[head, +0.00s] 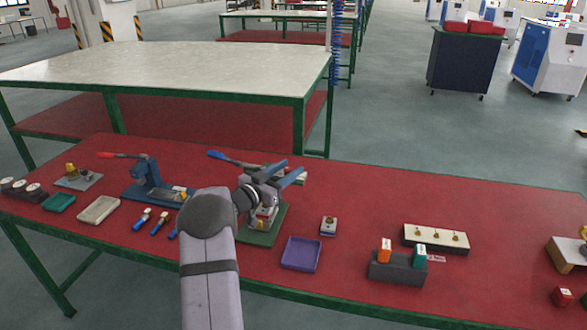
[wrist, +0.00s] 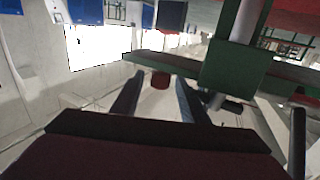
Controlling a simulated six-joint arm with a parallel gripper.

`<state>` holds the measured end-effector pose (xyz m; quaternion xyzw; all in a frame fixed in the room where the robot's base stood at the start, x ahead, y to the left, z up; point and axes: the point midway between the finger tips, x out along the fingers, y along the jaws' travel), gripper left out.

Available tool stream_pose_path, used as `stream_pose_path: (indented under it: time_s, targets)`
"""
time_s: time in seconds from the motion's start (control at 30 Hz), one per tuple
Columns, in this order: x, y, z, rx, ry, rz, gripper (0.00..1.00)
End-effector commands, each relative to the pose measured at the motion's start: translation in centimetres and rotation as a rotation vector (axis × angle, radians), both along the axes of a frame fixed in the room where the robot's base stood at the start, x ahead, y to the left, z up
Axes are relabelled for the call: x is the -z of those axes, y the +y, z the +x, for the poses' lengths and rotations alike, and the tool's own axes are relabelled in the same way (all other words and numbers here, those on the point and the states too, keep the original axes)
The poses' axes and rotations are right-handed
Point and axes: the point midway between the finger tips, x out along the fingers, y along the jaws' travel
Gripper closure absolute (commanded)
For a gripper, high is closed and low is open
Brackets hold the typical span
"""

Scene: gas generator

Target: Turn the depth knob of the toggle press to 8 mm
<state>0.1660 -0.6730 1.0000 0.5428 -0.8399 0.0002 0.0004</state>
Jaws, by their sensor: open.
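Two lever presses stand on the red bench. One (head: 147,183) has a blue body and a red-tipped lever, at the left. The other (head: 262,236) has a green base and a blue-tipped lever (head: 216,155), and my arm and gripper hide much of it. I cannot tell which is the toggle press, and no depth knob or scale can be made out. My gripper (head: 297,171) is open and empty, above the green-based press, its blue-grey fingers pointing up and right. In the wrist view the two dark fingers (wrist: 157,80) are apart, with a small red thing visible beyond them.
A purple tray (head: 301,254), a small grey block (head: 328,226), a dark holder (head: 397,268) with orange and teal pieces, and a white panel (head: 436,239) lie to the right. Blue-handled tools (head: 160,222) lie at left. The bench between is partly clear.

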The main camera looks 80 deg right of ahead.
Motion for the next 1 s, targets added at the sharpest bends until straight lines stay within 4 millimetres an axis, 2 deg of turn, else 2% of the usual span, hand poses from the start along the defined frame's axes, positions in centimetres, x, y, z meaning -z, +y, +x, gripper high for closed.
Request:
stream_pose_path:
  time_s: [0.13,0.33,0.77,1.0]
  targets:
    - [0.1,1.6,0.8,-0.001,-0.001,0.0,0.6]
    - [0.0,2.6,1.2,0.0,-0.001,-0.001,0.6]
    - [-0.2,2.6,1.0,-0.014,0.002,-0.007,0.6]
    - [-0.7,2.0,0.0,-0.155,0.012,-0.038,0.6]
